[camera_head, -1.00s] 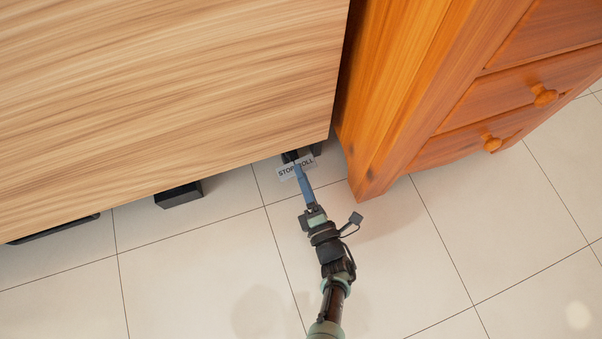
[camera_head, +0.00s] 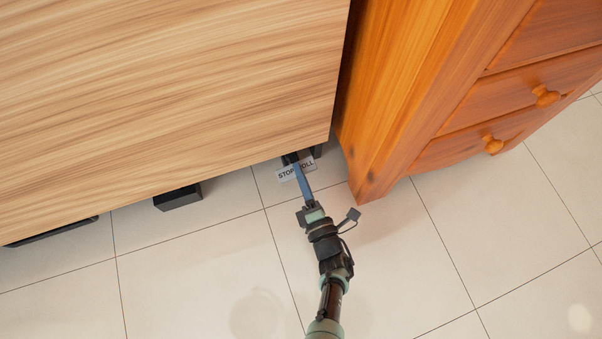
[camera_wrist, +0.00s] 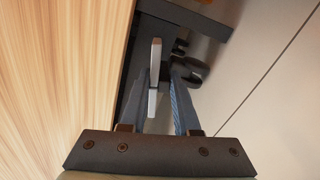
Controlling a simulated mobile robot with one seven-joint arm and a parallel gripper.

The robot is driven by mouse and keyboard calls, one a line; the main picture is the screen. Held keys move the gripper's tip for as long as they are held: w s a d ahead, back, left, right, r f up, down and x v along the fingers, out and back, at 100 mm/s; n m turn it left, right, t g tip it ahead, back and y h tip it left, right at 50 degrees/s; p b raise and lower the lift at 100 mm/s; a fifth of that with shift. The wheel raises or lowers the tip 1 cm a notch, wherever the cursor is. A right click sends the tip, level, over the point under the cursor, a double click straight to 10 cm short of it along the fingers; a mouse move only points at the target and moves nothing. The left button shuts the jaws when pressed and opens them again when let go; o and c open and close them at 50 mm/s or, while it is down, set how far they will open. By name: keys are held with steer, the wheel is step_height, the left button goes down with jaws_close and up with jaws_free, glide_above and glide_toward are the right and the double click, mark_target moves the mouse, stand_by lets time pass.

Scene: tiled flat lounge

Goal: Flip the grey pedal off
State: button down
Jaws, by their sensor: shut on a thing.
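The grey pedal (camera_wrist: 154,76) shows in the wrist view as a pale, narrow bar, standing upright in the picture beside dark caster parts. My gripper (camera_wrist: 161,80) has its two blue fingers on either side of it and is shut on it; the exact contact is hard to see. In the head view my gripper (camera_head: 296,165) reaches under the wooden top's lower right corner. A light plate lettered "STOP" and "ROLL" (camera_head: 285,175) lies at the fingertips, partly covered by a finger. The pedal itself is not clear in the head view.
The wooden top (camera_head: 170,90) overhangs the caster area. An orange wooden drawer cabinet (camera_head: 370,150) stands close on the right. A dark block (camera_head: 178,198) shows under the top's edge further left. The tiled floor (camera_head: 200,280) in front is open.

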steer(key=m, duration=0.5)
steer(key=shift+d+f, duration=0.1)
stand_by(0.3)
steer(key=c, duration=0.6)
jaws_free()
steer(key=shift+c, duration=0.2)
steer(key=p+v, duration=0.3)
steer(key=v, duration=1)
